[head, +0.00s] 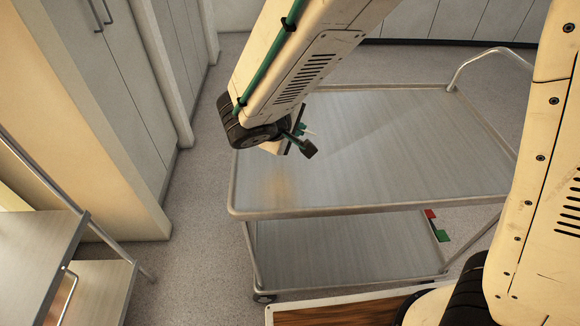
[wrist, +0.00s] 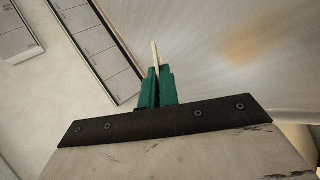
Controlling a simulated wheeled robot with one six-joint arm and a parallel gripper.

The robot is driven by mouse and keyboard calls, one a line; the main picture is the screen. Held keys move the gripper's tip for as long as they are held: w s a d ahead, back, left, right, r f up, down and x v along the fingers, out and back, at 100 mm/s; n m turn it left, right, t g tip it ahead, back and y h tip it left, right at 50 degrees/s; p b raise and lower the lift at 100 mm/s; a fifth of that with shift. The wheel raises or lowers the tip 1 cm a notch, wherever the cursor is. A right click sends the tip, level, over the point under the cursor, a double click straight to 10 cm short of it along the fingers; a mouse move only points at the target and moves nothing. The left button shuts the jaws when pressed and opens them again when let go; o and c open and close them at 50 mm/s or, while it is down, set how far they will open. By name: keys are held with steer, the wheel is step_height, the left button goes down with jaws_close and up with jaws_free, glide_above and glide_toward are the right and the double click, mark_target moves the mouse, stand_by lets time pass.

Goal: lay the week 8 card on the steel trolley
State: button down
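The steel trolley (head: 400,150) stands in front of me with a bare top deck and a lower shelf (head: 340,250). My gripper (head: 302,132) is above the left part of its top deck. In the wrist view, the green fingers of my gripper (wrist: 155,88) are close together around a thin cream piece (wrist: 155,52), seen nearly edge-on. This looks like the week 8 card; no writing on it can be read. In the head view, the card is mostly hidden or too small to make out clearly.
A small red piece (head: 430,214) and a green piece (head: 442,236) show by the lower shelf's right edge. A metal shelf unit (head: 35,245) stands at the left. Grey cabinets (head: 120,80) line the left wall. The trolley's top deck is clear, with a raised rim.

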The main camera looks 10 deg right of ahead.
step_height(320, 180, down, 9)
steer(key=shift+f, duration=0.1)
stand_by(0.4)
steer(key=c, duration=1.8)
jaws_free()
steer(key=v, duration=0.8)
